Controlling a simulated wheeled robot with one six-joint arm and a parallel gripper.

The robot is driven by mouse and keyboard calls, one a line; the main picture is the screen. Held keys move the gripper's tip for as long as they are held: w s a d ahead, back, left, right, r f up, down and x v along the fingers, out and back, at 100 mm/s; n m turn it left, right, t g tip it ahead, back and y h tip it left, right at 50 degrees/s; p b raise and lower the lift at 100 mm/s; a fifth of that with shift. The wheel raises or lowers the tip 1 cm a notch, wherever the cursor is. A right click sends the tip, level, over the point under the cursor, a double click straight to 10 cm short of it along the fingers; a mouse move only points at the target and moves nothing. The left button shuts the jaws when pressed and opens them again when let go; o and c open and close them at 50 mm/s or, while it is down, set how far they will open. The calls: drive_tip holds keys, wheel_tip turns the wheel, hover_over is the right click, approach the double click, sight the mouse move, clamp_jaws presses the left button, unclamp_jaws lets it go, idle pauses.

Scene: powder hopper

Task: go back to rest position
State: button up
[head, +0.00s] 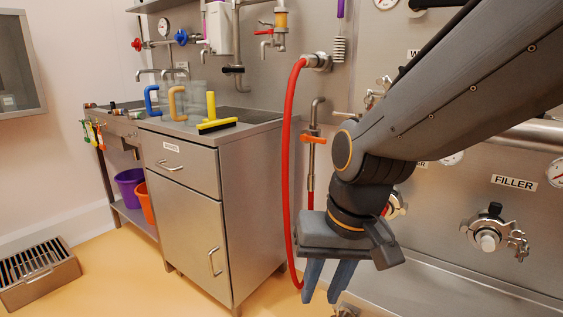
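My gripper (321,297) hangs low right of centre in the head view, pointing down. Its two blue-grey fingers stand apart with a gap between them, and nothing shows in the gap. My arm reaches in from the upper right, in front of the steel wall panel. A red hose (289,170) hangs from a wall fitting, just left of my gripper. I cannot tell whether the hose touches the gripper.
A steel cabinet (190,215) stands left of the hose, with jugs and a yellow-handled squeegee (214,122) on top. Purple (130,187) and orange buckets sit on a low shelf. A valve (489,238) under the FILLER label is at right.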

drive_tip(key=s+d+n+g+h, duration=0.1)
drive_tip(key=s+d+n+g, duration=0.15)
drive_tip(key=s, duration=0.25)
drive_tip(key=d+r+m+p, duration=0.3)
drive_tip(key=d+r+p, duration=0.7)
drive_tip(key=p, duration=0.9)
drive_tip(key=shift+w+r+t+h, duration=0.15)
drive_tip(key=shift+w+t+h, duration=0.2)
drive_tip(key=shift+t+h, duration=0.1)
